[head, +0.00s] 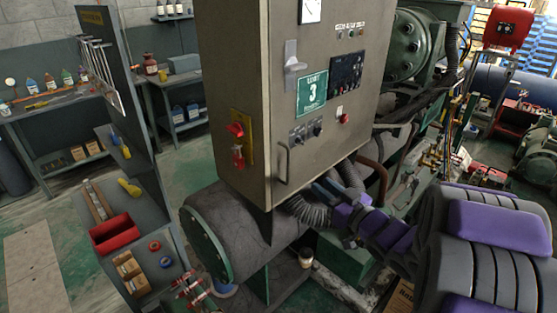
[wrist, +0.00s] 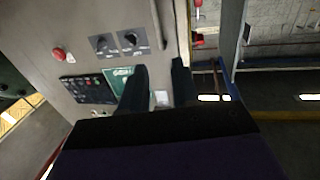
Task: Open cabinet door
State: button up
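The grey-beige cabinet door (head: 330,85) faces right in the head view and appears closed. Its slim vertical handle (head: 283,162) is near the door's lower left edge. A handle-like curved bar (wrist: 157,25) also shows at the top of the wrist view. My gripper (head: 325,190) is low in front of the door, to the right of the handle and apart from it. In the wrist view my gripper (wrist: 158,72) has its two dark fingers spread, with nothing held between them. The finger tips partly cover the green sign (wrist: 118,82).
Rotary knobs (head: 305,131), a red button (head: 345,118) and a grey latch lever (head: 292,63) sit on the door. Red switches (head: 238,142) are on the cabinet's left side. Corrugated hoses (head: 312,212) and a large tank (head: 235,225) lie below.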

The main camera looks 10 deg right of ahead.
aim_at(289, 159)
jog(key=b+x, duration=0.2)
jog(key=x, duration=1.4)
jog(key=shift+w+f, duration=0.2)
jog(key=shift+w+a+r, duration=0.1)
jog(key=shift+w+a, duration=0.05)
jog(key=shift+w, duration=0.15)
grip_shut()
